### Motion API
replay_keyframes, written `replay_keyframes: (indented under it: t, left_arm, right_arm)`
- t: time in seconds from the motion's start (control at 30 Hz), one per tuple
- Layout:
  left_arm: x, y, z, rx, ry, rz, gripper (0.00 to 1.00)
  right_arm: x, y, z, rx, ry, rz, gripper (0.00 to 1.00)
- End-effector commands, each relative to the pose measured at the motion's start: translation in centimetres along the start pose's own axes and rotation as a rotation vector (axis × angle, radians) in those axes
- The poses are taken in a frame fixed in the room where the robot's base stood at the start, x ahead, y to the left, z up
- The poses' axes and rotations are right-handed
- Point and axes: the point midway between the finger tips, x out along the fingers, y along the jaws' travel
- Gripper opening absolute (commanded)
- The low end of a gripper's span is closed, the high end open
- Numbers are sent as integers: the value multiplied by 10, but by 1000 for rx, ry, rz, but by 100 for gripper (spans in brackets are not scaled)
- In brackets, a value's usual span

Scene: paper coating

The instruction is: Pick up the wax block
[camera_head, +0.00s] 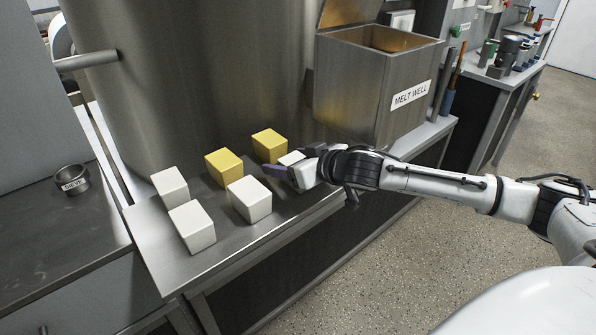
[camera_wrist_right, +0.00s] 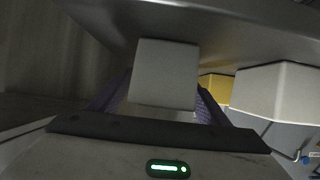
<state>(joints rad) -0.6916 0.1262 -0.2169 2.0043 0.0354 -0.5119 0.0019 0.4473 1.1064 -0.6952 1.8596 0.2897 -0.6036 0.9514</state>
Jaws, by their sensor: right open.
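Several wax blocks stand on the metal bench. A pale block (camera_head: 291,158) is partly hidden by my right gripper (camera_head: 279,172), whose purple finger pads reach it from the right. In the right wrist view a pale block (camera_wrist_right: 167,72) stands between the two purple pads of my right gripper (camera_wrist_right: 160,100). The jaws are open, one on each side of it; whether a pad touches it cannot be told. Yellow blocks (camera_head: 269,143) (camera_head: 224,168) and white blocks (camera_head: 249,199) (camera_head: 192,227) (camera_head: 169,187) stand to the left. My left gripper is not in view.
A metal melt well (camera_head: 355,95) with its lid up stands behind my right wrist. A large metal vessel (camera_head: 190,80) rises behind the blocks. A sieve (camera_head: 71,179) sits on the dark counter at left. In the right wrist view a white block (camera_wrist_right: 275,92) is close on the right.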

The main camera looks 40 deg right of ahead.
Motion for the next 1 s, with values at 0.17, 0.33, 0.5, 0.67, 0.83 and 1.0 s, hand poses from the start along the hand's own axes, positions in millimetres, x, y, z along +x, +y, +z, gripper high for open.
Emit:
replay_keyframes:
  t: [0.17, 0.33, 0.5, 0.67, 0.83, 1.0]
  left_arm:
    - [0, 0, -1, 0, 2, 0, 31]
    - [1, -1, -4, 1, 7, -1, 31]
    - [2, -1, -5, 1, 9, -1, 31]
    - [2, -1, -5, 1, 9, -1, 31]
    - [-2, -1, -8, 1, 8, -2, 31]
    - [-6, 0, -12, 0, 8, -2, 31]
  right_arm:
    - [0, 0, 0, 0, 0, 0, 68]
    - [0, 0, 0, 0, 0, 0, 39]
    - [-1, 0, -1, 0, 2, -1, 17]
    - [-1, 0, -1, 0, 2, -1, 17]
    - [-7, 0, -16, -2, 5, -1, 17]
    - [-23, 0, -48, -1, 7, 0, 17]
